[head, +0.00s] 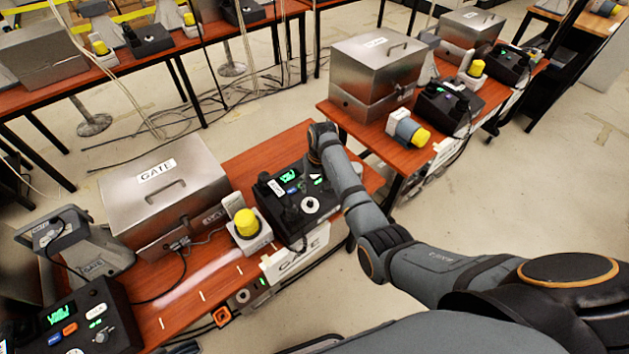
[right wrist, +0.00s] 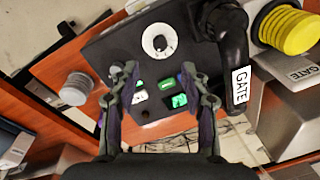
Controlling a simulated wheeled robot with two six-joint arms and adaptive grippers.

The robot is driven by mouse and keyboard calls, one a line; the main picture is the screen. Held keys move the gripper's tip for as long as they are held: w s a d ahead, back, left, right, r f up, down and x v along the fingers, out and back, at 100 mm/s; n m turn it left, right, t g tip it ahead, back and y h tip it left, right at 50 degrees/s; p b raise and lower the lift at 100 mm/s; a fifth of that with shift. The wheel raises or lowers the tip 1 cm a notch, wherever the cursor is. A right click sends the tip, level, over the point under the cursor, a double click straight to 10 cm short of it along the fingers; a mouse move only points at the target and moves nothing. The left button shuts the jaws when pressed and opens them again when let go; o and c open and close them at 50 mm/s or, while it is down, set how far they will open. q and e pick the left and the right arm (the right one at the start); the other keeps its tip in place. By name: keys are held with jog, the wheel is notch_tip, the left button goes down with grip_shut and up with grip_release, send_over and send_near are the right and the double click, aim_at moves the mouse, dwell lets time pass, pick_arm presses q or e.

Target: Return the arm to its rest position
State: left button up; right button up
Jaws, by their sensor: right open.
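My right arm (head: 355,200) comes in from the lower right in the head view and reaches over the right end of the near table. In the right wrist view my right gripper (right wrist: 159,72) is open, its two fingers spread over the face of a black paging phone (right wrist: 105,45). No object shows between the fingers; lit green buttons (right wrist: 180,100) and a white dial (right wrist: 159,41) lie beyond them. The same phone (head: 300,190) is partly covered by my arm in the head view. Its black handset (right wrist: 229,45), labelled GATE, lies along one side. My left gripper is out of view.
A metal GATE box (head: 165,195), a yellow-topped beacon (head: 247,226) and another black phone (head: 85,325) stand on the near wooden table (head: 205,285). Another table (head: 375,140) behind bears more boxes and phones. Cables lie on the floor.

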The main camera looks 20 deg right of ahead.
notch_tip(320, 180, up, 2)
jog(key=shift+d+r, duration=0.15)
jog(key=shift+s, duration=0.15)
dwell(0.3)
